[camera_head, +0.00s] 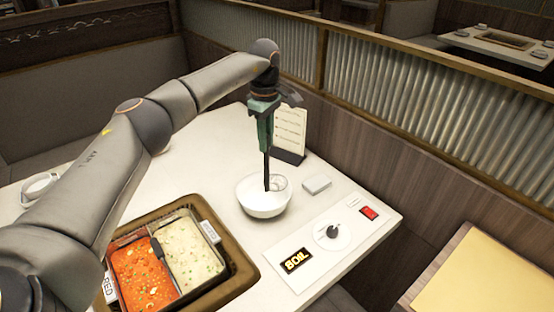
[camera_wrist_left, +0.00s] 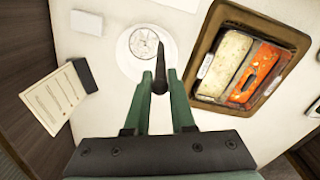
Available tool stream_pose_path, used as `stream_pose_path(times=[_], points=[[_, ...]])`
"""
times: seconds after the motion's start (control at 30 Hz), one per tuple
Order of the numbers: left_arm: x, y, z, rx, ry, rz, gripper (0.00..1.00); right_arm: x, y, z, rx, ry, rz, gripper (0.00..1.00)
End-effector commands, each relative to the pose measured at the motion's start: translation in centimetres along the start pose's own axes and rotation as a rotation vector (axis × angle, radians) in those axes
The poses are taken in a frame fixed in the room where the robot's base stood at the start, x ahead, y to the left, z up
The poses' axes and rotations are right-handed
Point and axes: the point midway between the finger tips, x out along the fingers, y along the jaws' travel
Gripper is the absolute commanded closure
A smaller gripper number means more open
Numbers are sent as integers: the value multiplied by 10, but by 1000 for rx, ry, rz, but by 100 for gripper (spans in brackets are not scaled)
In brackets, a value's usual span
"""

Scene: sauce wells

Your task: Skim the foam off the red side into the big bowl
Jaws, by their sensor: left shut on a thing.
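My left gripper (camera_head: 265,118) is shut on a dark upright handle (camera_head: 267,168); in the left wrist view the gripper (camera_wrist_left: 160,82) holds the same handle (camera_wrist_left: 161,62). The handle reaches down into the white big bowl (camera_head: 262,208). A round, pale, mesh-like disc (camera_wrist_left: 144,42) lies inside the bowl's rim, and the handle's end is close to it; I cannot tell if foam is on it. The bowl also shows in the wrist view (camera_wrist_left: 122,58). The red side (camera_head: 143,277) of the pot holds orange-red broth with pale specks. My right gripper is out of view.
The pot's white side (camera_head: 187,250) adjoins the red side in a brown surround (camera_head: 238,265). A menu stand (camera_head: 290,130) and a small white block (camera_head: 317,184) stand near the bowl. A control panel (camera_head: 325,240) with a knob lies at right. Another bowl (camera_head: 38,187) is at left.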

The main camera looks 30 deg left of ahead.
Motion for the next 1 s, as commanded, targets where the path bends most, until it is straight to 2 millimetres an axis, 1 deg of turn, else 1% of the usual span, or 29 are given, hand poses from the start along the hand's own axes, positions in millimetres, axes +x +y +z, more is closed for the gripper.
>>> stream_pose_path(times=[0.03,0.2,0.4,0.57,1.0], points=[[-8,4,-8,-67,-1,1,100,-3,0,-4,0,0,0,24],[-19,9,-30,-241,-3,1,100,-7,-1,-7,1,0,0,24],[-24,10,-41,-327,-4,1,100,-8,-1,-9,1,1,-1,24],[-20,10,-42,-334,-4,1,100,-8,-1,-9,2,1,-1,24],[4,9,-41,-331,-5,1,100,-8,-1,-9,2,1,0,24]])
